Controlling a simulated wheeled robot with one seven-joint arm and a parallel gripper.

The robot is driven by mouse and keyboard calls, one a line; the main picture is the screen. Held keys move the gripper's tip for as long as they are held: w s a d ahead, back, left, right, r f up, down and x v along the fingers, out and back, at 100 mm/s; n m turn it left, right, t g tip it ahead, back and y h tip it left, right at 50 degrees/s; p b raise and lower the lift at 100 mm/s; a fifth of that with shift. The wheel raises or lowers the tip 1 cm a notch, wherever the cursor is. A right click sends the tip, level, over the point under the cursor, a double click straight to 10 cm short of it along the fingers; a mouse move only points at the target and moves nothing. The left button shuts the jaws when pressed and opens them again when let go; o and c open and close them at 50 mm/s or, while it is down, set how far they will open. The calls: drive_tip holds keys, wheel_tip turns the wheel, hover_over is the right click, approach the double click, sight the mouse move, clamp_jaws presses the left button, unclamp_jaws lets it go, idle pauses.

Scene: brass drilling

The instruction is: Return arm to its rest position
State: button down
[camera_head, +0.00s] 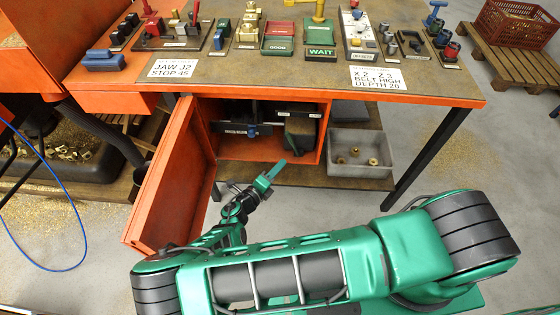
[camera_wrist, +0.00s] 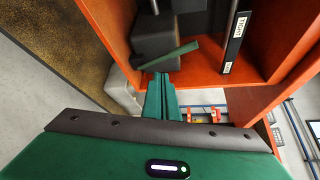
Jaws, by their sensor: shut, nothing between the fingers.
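My green arm stretches across the lower part of the head view, in front of the workbench (camera_head: 300,92). My gripper (camera_head: 272,172) is in front of the open orange cabinet (camera_head: 240,150) under the bench. Its fingers are together and empty. The wrist view also shows the shut gripper (camera_wrist: 162,82) facing the cabinet's opening, with a slim green bar (camera_wrist: 172,54) just past the fingertips. I cannot tell what that bar belongs to.
The orange cabinet door (camera_head: 172,190) stands open left of my gripper. A grey bin (camera_head: 358,167) with brass parts sits right of the cabinet. A black table leg (camera_head: 425,158) stands further right. A blue cable (camera_head: 78,225) curves at the left.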

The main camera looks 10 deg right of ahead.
drive_tip(key=shift+s+a, duration=0.1)
drive_tip(key=shift+s, duration=0.15)
idle(0.4)
